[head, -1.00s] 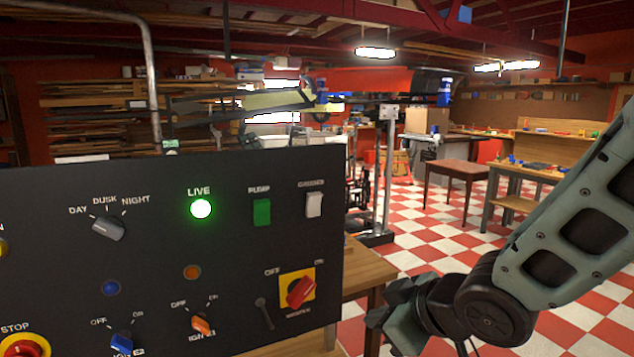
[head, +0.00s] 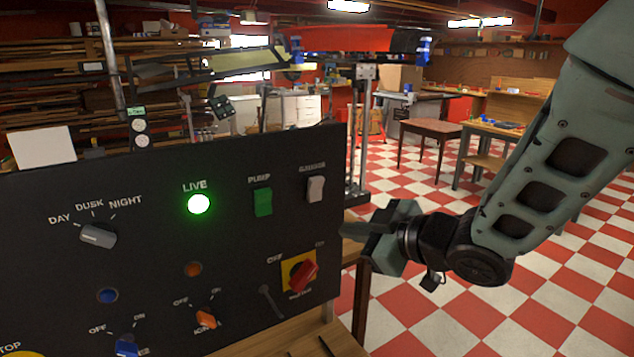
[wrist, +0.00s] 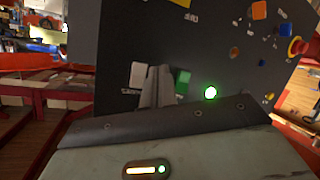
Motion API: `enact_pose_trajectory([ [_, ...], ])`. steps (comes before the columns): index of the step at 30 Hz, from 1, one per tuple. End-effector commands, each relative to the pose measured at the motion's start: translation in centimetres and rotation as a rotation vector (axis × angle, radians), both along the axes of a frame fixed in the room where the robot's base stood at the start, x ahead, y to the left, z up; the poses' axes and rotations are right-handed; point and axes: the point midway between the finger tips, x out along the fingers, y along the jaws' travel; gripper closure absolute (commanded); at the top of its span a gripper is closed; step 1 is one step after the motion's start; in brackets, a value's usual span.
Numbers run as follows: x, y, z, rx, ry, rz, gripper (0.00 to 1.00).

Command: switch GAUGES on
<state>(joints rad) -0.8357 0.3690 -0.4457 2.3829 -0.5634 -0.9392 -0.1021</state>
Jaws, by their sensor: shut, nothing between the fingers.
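The GAUGES switch (head: 316,189) is a white rocker at the upper right of the black panel (head: 60,190), under its label. It also shows in the wrist view (wrist: 137,75), just left of my fingertips. My gripper (head: 352,229) is shut and empty, close to the panel's right edge, lower than the switch in the head view. In the wrist view its closed fingers (wrist: 157,82) point at the panel between the white rocker and the green PUMP switch (head: 263,202). I cannot tell whether the fingers touch the panel.
The LIVE lamp (head: 199,204) glows green. A red rotary switch (head: 303,275) on a yellow plate sits below the white rocker. An orange knob (head: 205,318) and a grey DAY/DUSK/NIGHT knob (head: 98,236) are farther left.

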Motion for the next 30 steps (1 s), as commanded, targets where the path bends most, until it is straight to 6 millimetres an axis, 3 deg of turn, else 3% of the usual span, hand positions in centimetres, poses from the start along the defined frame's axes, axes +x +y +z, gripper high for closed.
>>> enact_pose_trajectory([
  [18,5.5,3.7,3.3,0.0,0.0,0.0,1.0],
  [30,6.3,4.2,3.6,-0.001,0.0,0.0,1.0],
])
